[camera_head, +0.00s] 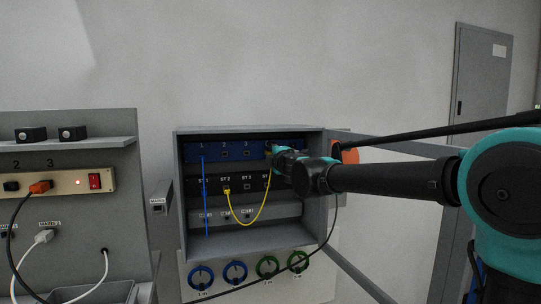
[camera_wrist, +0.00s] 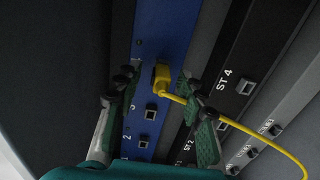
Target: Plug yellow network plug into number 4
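The yellow network plug (camera_wrist: 162,76) sits at a port on the blue panel (camera_wrist: 160,38), past the ports marked 2 and 3 in the wrist view. That port's opening and number are covered, and I cannot tell how deep the plug sits. Its yellow cable (camera_head: 241,221) hangs in a loop to a yellow plug at ST 2 (camera_head: 226,189) on the black panel. My gripper (camera_wrist: 160,83) has its two fingers spread on either side of the plug, with a gap to each. In the head view my gripper (camera_head: 273,150) reaches the blue panel's right end and hides the plug.
The grey cabinet (camera_head: 250,131) surrounds the panels closely, with its door (camera_head: 358,272) open at right. A blue cable (camera_head: 205,215) hangs from port 1. A black ST panel and a grey panel lie below the blue one.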

